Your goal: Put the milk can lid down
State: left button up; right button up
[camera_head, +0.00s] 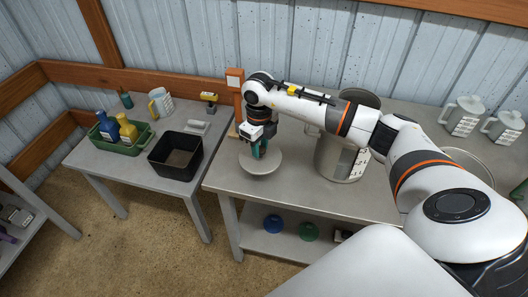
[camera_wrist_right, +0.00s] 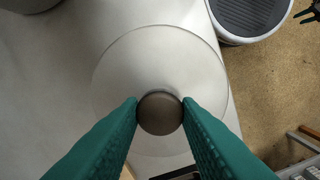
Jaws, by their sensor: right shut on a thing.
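The milk can lid (camera_head: 266,165) is a pale grey disc with a dark round knob. It is at the left end of the grey metal table, by the front edge. My right gripper (camera_head: 258,150) has teal fingers and comes down from above, shut on the knob. In the right wrist view the fingertips (camera_wrist_right: 160,112) press the knob from both sides, with the lid (camera_wrist_right: 150,65) flat below. I cannot tell whether the lid touches the tabletop. The grey milk can (camera_head: 338,158) stands to the right, partly hidden behind my right arm. My left gripper is not in view.
A lower table on the left holds a black bin (camera_head: 176,155), a green tray (camera_head: 125,144) with bottles, and a yellow-handled jug (camera_head: 161,104). Grey jugs (camera_head: 463,116) stand at the back right. A wooden post (camera_head: 236,100) rises behind the lid. Bare tabletop (camera_head: 300,195) lies right of it.

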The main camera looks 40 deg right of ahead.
aim_at(270, 160)
notch_tip(270, 160, down, 4)
jog(key=shift+f, duration=0.2)
jog(key=shift+f, duration=0.2)
jog(key=o, duration=1)
